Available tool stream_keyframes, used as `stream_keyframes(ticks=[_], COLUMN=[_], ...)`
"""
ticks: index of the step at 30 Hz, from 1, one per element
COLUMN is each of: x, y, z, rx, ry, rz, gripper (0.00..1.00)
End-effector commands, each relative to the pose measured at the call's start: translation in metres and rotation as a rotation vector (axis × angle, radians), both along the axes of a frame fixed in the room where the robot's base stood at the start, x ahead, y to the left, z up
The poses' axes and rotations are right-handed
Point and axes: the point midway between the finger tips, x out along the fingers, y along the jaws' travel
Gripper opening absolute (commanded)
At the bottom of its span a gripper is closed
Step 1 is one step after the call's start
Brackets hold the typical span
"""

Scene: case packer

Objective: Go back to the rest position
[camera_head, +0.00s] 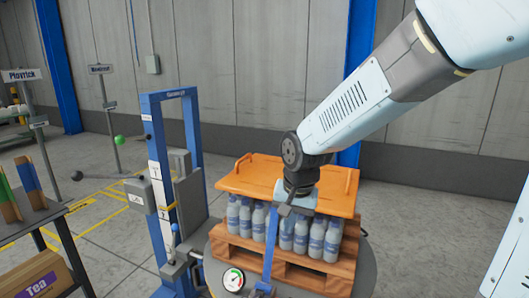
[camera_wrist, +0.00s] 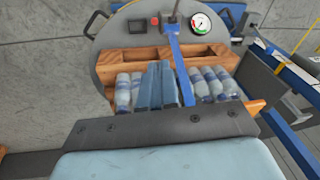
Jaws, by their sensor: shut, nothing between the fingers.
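My gripper (camera_head: 297,207) hangs from my arm at the front edge of an orange board (camera_head: 245,181). Its two grey-blue fingers show side by side and shut in the wrist view (camera_wrist: 158,88), with nothing between them. The board lies on top of several clear bottles with blue labels (camera_head: 302,234). The bottles stand on a wooden pallet (camera_head: 312,273), and they also show in the wrist view (camera_wrist: 208,85). My arm hides part of the board. I cannot tell whether the gripper touches the board.
The pallet sits on a round grey turntable (camera_head: 363,272) with a blue bar (camera_head: 269,245) and a dial gauge (camera_head: 233,279). A blue frame (camera_head: 157,180) with levers stands to the left. A shelf with a Tea box (camera_head: 37,280) is at the left edge. Floor behind is clear.

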Motion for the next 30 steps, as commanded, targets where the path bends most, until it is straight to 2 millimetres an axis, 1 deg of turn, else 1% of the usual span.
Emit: stream_keyframes(ticks=[1,6,11,18,21,24,27,30], x=[-0.002,-0.016,-0.035,-0.072,-0.09,-0.105,-0.117,-0.124], y=[-0.014,-0.054,-0.089,-0.135,-0.15,-0.161,-0.169,-0.173], z=[0.013,0.046,0.073,0.105,0.115,0.122,0.127,0.129], rx=[0.005,0.002,-0.016,-0.069,-0.1,-0.129,-0.153,-0.168], ry=[-0.022,-0.086,-0.146,-0.237,-0.269,-0.297,-0.314,-0.324], rz=[0.003,0.04,0.071,0.116,0.133,0.149,0.16,0.168], gripper=[0.0,0.0,0.0,0.0,0.0,0.0,0.0,0.0])
